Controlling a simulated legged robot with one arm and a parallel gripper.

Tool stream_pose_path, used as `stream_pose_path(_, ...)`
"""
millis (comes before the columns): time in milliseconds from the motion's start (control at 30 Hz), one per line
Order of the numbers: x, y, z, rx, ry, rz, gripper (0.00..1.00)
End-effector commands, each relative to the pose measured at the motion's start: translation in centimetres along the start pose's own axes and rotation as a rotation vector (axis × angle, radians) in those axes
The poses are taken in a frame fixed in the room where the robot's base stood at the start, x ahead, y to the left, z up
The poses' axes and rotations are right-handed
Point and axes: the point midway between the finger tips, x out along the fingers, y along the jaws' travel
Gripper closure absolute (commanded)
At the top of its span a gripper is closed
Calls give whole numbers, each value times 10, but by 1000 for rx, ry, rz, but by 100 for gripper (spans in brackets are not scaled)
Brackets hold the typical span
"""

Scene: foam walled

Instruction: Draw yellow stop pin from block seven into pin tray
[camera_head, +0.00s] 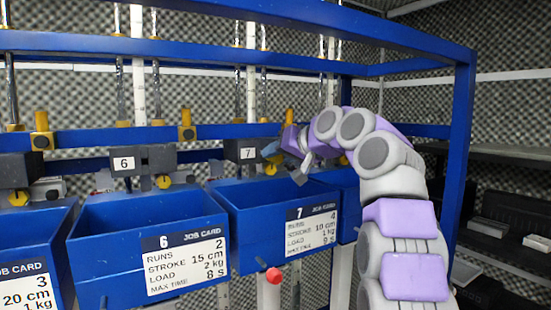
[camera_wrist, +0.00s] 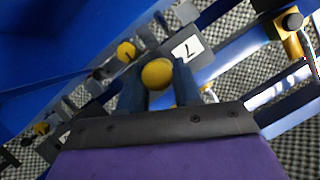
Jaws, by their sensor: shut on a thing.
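Block seven (camera_head: 247,150) is a dark block with a white "7" label on the blue rack. Its label also shows in the wrist view (camera_wrist: 187,50). My gripper (camera_head: 286,154) is at the right side of this block, above the blue bin seven. In the wrist view, the round yellow head of the stop pin (camera_wrist: 157,73) sits between my two dark fingers, which are shut on it. The pin's shank is hidden, so I cannot tell how far it sits in the block. I cannot pick out the pin tray for certain.
Blue bin seven (camera_head: 245,216), with a job card, hangs below my gripper. Blue bin six (camera_head: 105,226) and block six (camera_head: 148,160) are to its left. A blue post (camera_head: 459,150) stands right of my arm. Dark shelves (camera_head: 505,225) with pale boxes are at the right.

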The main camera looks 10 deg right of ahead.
Motion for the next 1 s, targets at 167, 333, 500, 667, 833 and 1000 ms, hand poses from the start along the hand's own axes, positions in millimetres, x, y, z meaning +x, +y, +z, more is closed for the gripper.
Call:
stream_pose_path(167, -6, 0, 3, 0, 1, 0, 99)
stream_pose_path(333, -12, 0, 5, -1, 2, 0, 99)
stream_pose_path(500, -18, 0, 7, -1, 3, 0, 99)
stream_pose_path(667, -24, 0, 9, -1, 4, 0, 99)
stream_pose_path(833, -30, 0, 11, -1, 4, -1, 99)
stream_pose_path(1000, -35, 0, 14, -1, 4, -1, 99)
